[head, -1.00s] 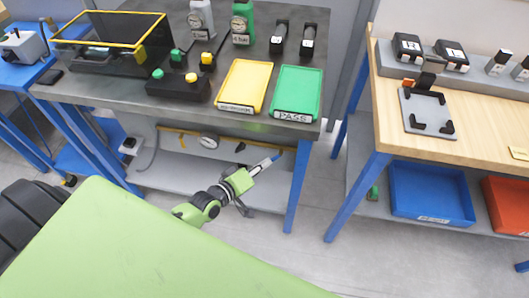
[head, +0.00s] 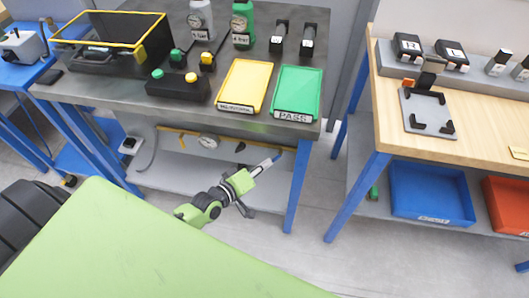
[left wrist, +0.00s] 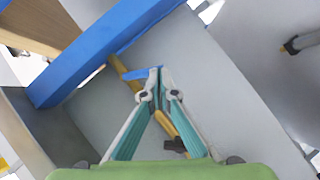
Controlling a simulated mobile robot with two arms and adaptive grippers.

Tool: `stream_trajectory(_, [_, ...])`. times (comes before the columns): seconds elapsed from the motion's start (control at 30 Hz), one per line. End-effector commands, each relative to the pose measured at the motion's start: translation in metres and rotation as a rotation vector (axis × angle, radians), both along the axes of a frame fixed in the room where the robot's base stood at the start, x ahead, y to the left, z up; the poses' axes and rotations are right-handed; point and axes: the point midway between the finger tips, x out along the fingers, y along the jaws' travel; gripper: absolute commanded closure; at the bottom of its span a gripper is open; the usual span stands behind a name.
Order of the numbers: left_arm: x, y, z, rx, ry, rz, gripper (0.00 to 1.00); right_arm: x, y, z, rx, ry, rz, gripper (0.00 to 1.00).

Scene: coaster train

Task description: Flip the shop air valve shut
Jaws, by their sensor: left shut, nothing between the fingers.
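A yellow air pipe (head: 178,131) runs along the back under the grey workbench, with a round gauge (head: 208,142) on it. A blue valve lever (head: 277,157) is at its right end, near the bench's blue leg. My left gripper (head: 267,164) reaches under the bench, its tips at the lever. In the left wrist view, my fingertips (left wrist: 154,72) are together and empty, overlapping the right end of the blue lever (left wrist: 138,74). Whether they touch it cannot be told. The pipe (left wrist: 126,76) passes behind the fingers. My right gripper is not in view.
The bench's lower shelf (head: 165,180) lies below the pipe. The blue leg (head: 297,185) stands close to the right of my gripper. A black fitting (head: 240,147) sits on the pipe left of the lever. The bench top (head: 115,92) is above my arm.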

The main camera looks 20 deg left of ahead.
Motion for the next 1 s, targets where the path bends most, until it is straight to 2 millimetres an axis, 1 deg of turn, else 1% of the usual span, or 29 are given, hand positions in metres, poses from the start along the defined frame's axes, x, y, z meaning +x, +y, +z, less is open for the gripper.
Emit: stream_trajectory(1.0, [0.0017,-0.0065,-0.0075,0.000,0.000,0.000,1.00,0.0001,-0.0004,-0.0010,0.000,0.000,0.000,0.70])
